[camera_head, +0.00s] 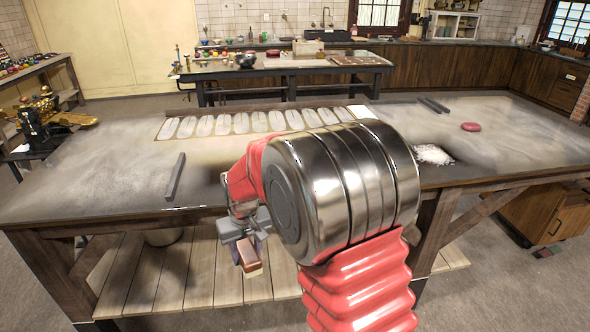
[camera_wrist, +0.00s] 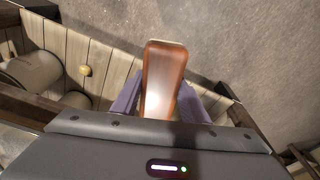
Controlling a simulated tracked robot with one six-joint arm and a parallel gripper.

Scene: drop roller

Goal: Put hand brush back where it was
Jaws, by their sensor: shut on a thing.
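My gripper (camera_head: 244,237) is shut on the hand brush (camera_head: 249,258), a block with a reddish-brown body and a pale edge. In the head view it hangs in front of the table's front edge, below the tabletop level, over the lower shelf in the picture. In the wrist view the brush (camera_wrist: 163,75) points away between the two purple-grey fingers (camera_wrist: 160,103). The brush touches nothing else that I can see. My red arm and its metal joint hide part of the tabletop.
The worktable (camera_head: 110,195) carries a tray of oval moulds (camera_head: 240,122), a dark bar (camera_head: 175,177), white powder (camera_head: 433,154) and a red object (camera_head: 470,127). The slatted lower shelf (camera_head: 190,275) holds a round container (camera_head: 164,237). The wrist view shows several round containers (camera_wrist: 35,70).

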